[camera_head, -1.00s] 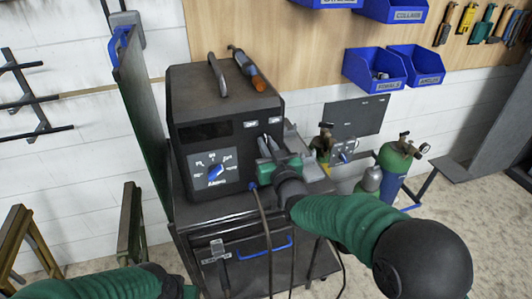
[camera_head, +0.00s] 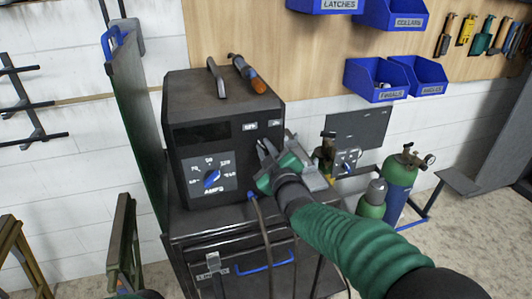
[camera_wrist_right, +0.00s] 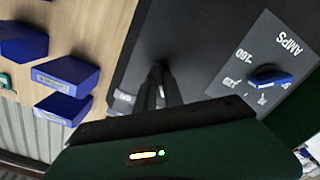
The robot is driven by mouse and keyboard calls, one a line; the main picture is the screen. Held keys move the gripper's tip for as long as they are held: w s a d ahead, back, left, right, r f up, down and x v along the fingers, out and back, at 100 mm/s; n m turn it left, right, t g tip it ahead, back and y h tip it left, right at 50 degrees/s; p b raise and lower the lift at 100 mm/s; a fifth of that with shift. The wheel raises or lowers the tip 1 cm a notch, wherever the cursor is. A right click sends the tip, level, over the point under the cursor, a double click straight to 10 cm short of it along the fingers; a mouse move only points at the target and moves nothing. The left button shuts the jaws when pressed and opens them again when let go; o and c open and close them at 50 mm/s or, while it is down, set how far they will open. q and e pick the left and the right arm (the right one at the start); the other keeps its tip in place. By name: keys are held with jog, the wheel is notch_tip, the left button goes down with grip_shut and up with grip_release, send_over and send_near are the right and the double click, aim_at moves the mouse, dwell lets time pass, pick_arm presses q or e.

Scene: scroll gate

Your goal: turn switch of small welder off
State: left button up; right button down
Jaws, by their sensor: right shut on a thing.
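The small welder (camera_head: 220,103) is a dark box with a handle on top, standing on a cart. Its front has a blue AMPS knob (camera_head: 211,178) on a grey plate, and it also shows in the wrist view (camera_wrist_right: 272,79). Two small white labels sit at the upper right of the front. My right gripper (camera_head: 263,147) is at the front's right side, just below these labels. Its fingers (camera_wrist_right: 158,88) are close together, shut on the switch, which they hide. The switch's position cannot be read.
A torch with an orange grip (camera_head: 250,76) lies on the welder. Cables hang in front of the cart (camera_head: 215,222). A green panel (camera_head: 137,110) stands close on the left. Gas cylinders (camera_head: 399,183) stand at the right, with blue bins (camera_head: 376,80) on the wall above.

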jog(key=shift+a+r, duration=0.15)
jog(key=shift+r, duration=0.2)
jog(key=c, duration=1.8)
grip_release()
jog(key=o, duration=0.3)
jog(key=shift+s+a, duration=0.1)
jog(key=shift+s, duration=0.2)
jog(key=shift+o, duration=0.2)
jog(key=shift+w+f, duration=0.15)
jog(key=shift+f, duration=0.1)
jog(key=shift+s+d, duration=0.2)
jog(key=shift+s, duration=0.05)
jog(key=b+v, duration=0.1)
jog(key=v, duration=1.5)
jog(key=shift+s+b, duration=0.2)
jog(key=shift+b, duration=0.15)
jog(key=shift+a, duration=0.1)
